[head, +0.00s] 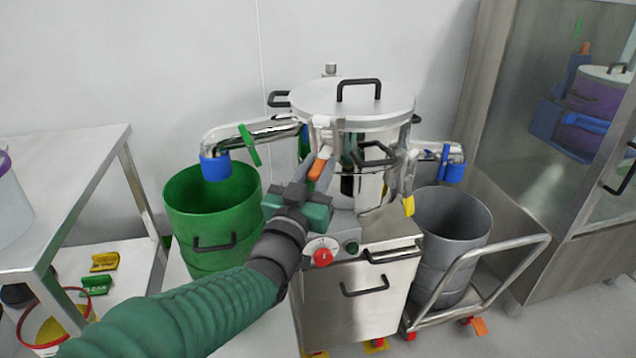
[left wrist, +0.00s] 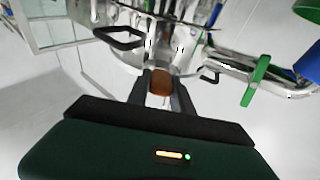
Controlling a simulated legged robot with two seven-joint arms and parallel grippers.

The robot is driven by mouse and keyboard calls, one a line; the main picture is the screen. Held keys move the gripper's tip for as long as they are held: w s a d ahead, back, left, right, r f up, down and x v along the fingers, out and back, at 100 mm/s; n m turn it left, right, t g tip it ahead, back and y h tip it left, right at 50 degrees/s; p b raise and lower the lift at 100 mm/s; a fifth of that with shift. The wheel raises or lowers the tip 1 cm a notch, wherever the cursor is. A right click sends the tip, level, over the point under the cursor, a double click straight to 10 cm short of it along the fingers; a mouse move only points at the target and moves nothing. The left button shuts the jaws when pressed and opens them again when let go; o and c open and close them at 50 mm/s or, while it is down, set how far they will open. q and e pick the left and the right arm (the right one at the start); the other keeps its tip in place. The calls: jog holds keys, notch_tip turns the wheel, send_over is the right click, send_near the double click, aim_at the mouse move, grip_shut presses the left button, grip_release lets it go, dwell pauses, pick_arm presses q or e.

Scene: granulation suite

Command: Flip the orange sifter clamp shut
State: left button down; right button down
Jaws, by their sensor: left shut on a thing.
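The steel sifter (head: 350,102) stands in the middle of the head view, with a round lid and black handles. The orange clamp handle (head: 317,170) is at the front left of the sifter, below a steel clamp body. My left gripper (head: 322,166) is at the handle, its fingers on either side of it. In the left wrist view the orange clamp (left wrist: 162,84) shows between the two dark fingertips (left wrist: 162,86), and the gripper is shut on it. The fingers hide part of the clamp. My right gripper is not in view.
A green bin (head: 210,215) stands left of the sifter, a grey bin (head: 447,235) on a cart right of it. A red knob (head: 322,257) is on the cabinet below my arm. A steel table (head: 70,180) is at left, a glass-door cabinet (head: 545,150) at right.

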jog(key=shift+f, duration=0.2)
pick_arm(q)
jog(key=shift+f, duration=0.1)
jog(key=c, duration=1.1)
grip_release()
